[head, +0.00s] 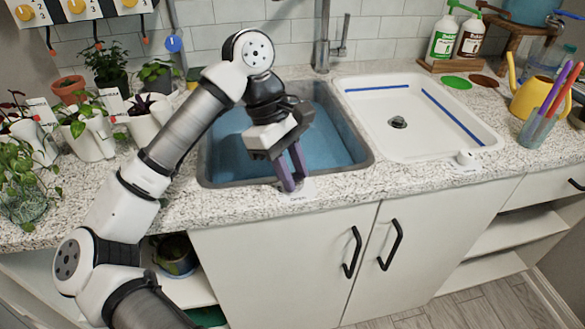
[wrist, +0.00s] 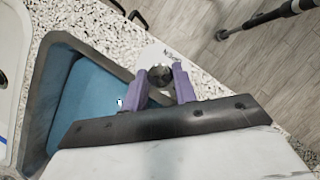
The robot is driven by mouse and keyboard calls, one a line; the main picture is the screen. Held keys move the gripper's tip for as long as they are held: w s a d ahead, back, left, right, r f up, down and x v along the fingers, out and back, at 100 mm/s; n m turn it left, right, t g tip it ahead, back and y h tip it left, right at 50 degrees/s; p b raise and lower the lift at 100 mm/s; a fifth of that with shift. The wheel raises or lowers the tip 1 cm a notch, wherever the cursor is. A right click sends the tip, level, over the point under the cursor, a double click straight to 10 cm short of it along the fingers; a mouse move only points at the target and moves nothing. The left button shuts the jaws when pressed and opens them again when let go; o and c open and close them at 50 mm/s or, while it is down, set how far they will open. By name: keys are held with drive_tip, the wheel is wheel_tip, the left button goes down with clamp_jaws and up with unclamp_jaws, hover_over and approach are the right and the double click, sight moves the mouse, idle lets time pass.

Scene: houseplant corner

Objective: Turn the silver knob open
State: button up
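The silver knob (wrist: 160,76) shows in the wrist view as a dark round metal cap on a white labelled plate at the sink's front edge. My gripper (wrist: 162,74) has its two purple fingers on either side of the knob, close against it, and looks shut on it. In the head view my gripper (head: 288,184) points down at the counter's front edge, before the blue-bottomed sink (head: 208,172). The knob is hidden by the fingers there. Part of its label (head: 300,193) shows beside them.
A white knob (head: 465,157) stands before the white basin (head: 440,140) on the right. Potted plants (head: 88,135) crowd the counter on the left. A yellow watering can (head: 530,98) and a pen cup (head: 537,128) stand at the right. A faucet (head: 322,45) rises behind the sink.

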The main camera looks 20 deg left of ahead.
drive_tip(key=shift+c, duration=0.5)
drive_tip(key=shift+f+n+b, duration=0.15)
drive_tip(key=shift+n+b, duration=0.25)
drive_tip(key=shift+b, duration=0.2)
drive_tip(key=shift+s+f+n+t+b, duration=0.1)
drive_tip(key=shift+n+t+b, duration=0.4)
drive_tip(key=shift+n+b, duration=0.65)
drive_tip(key=n+t+b, duration=0.1)
drive_tip(key=n+b, duration=0.1)
drive_tip(key=n+t+b, duration=0.1)
drive_tip(key=n+b, duration=0.2)
drive_tip(key=shift+s+y, duration=0.15)
drive_tip(key=shift+y, duration=0.15)
drive_tip(key=n+t+y+b, duration=0.1)
drive_tip(key=n+b, duration=0.2)
drive_tip(key=n, duration=0.1)
drive_tip(key=shift+s+d+n, duration=0.1)
drive_tip(key=shift+n, duration=0.15)
drive_tip(key=n+y+b, duration=0.1)
drive_tip(key=n, duration=0.1)
drive_tip(key=n+t+b, duration=0.1)
drive_tip(key=n, duration=0.2)
drive_tip(key=shift+d+r+y, duration=0.15)
drive_tip(key=shift+r+y, duration=0.05)
drive_tip(key=shift+y, duration=0.2)
drive_tip(key=shift+n, duration=0.3)
